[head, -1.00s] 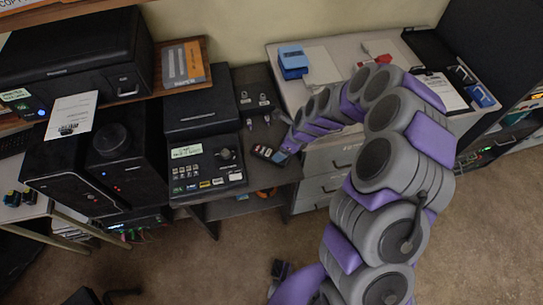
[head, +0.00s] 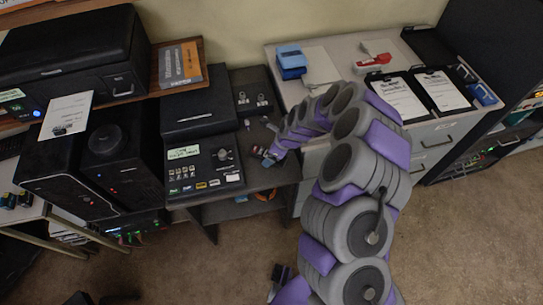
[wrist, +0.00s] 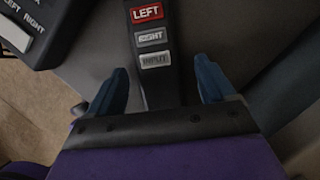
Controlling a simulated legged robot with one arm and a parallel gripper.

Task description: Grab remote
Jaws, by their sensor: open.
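The remote (wrist: 150,65), a dark narrow bar with a red LEFT button and grey RIGHT and INPUT buttons, lies between my gripper's two blue fingers in the wrist view. My gripper (wrist: 163,82) is open, with one finger on each side of the remote and gaps showing. Its near end is hidden behind the gripper's dark front edge. In the head view my gripper (head: 266,158) is low at the right part of the dark desk and hides most of the remote.
A black console with a green screen (head: 184,152) stands just left of my gripper; its labelled corner also shows in the wrist view (wrist: 35,25). Small knobs stand behind the gripper. A grey cabinet (head: 310,95) with clipboards (head: 397,98), a blue box (head: 291,62) and a red stapler-like object (head: 376,58) is at right.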

